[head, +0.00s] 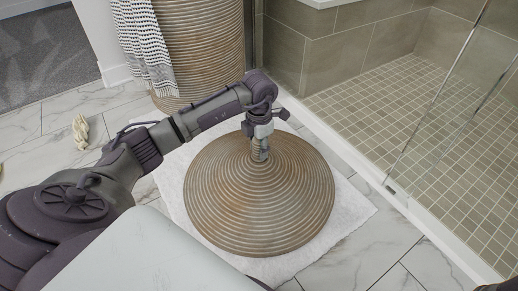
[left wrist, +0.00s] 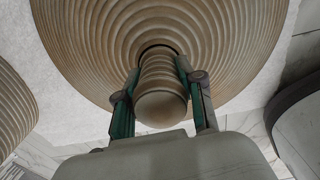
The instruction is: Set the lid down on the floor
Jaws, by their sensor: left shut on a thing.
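The lid (head: 258,205) is a large round brown cone with concentric ridges and a knob on top. In the head view it is right of centre, over a white mat. My left gripper (head: 262,140) comes down on it from above and is shut on its knob. In the left wrist view the knob (left wrist: 160,100) sits between the two fingers of the gripper (left wrist: 160,88), with the ridged lid (left wrist: 230,45) spreading out beyond. I cannot tell whether the lid's underside touches the mat. My right gripper is not clearly in view.
The white mat (head: 346,208) lies on marble tile floor (head: 340,262). A tall ribbed basket (head: 200,45) with a striped towel (head: 143,45) over its rim stands behind. A glass-edged shower (head: 400,105) with a low curb is at right. A small pale object (head: 80,132) lies at left.

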